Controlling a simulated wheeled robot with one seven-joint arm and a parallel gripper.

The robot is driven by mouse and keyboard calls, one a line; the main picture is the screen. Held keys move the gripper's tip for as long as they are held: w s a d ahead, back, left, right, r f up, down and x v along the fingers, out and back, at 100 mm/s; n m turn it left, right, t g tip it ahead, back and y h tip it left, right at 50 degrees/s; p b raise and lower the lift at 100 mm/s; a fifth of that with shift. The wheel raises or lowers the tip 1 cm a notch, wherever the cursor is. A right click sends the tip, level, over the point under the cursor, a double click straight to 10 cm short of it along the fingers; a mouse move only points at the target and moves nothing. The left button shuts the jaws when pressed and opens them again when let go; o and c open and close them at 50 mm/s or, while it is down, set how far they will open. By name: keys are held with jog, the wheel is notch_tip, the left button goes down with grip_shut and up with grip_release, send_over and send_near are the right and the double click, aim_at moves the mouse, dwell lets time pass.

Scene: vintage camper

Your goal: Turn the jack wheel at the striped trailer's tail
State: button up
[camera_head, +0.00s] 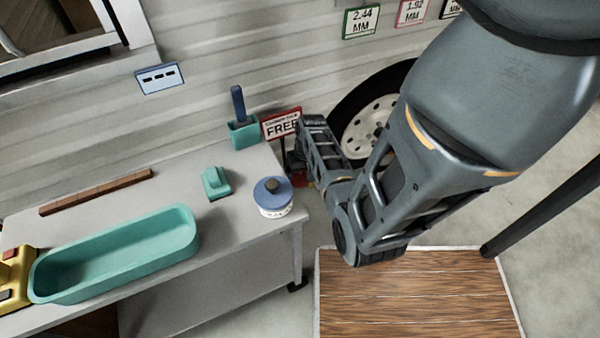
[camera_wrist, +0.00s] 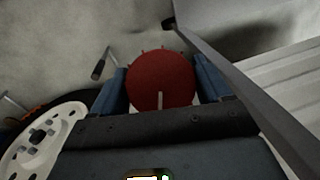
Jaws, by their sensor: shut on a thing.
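A round red jack wheel (camera_wrist: 160,84) with small knobs around its rim fills the space between the fingers of my gripper (camera_wrist: 161,92) in the wrist view. The two blue fingers stand on either side of the wheel, and my gripper is shut on it. A pale rod shows in front of the lower part of the disc. In the head view my arm reaches down beside the trailer's tyre. A small red patch (camera_head: 305,181) shows low beside my wrist there, but my arm hides most of that spot. The fingertips cannot be made out in the head view.
The trailer's road wheel (camera_head: 370,125) also shows in the wrist view (camera_wrist: 40,142). A grey bench (camera_head: 225,215) stands left of my arm, with a teal trough (camera_head: 120,250) and a blue-lidded pot (camera_head: 272,195). A "FREE" sign (camera_head: 283,125) stands close to my wrist. A wooden platform (camera_head: 420,295) lies below.

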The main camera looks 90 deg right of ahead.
jog(key=shift+m+t+p, duration=0.85)
jog(key=shift+m+t, duration=0.05)
jog(key=shift+m, duration=0.8)
jog(key=o, duration=1)
jog(key=p+v, duration=0.1)
jog(key=v, duration=0.6)
jog(key=shift+s+r+p, duration=0.15)
jog(key=shift+r+p, duration=0.15)
jog(key=shift+r, duration=0.05)
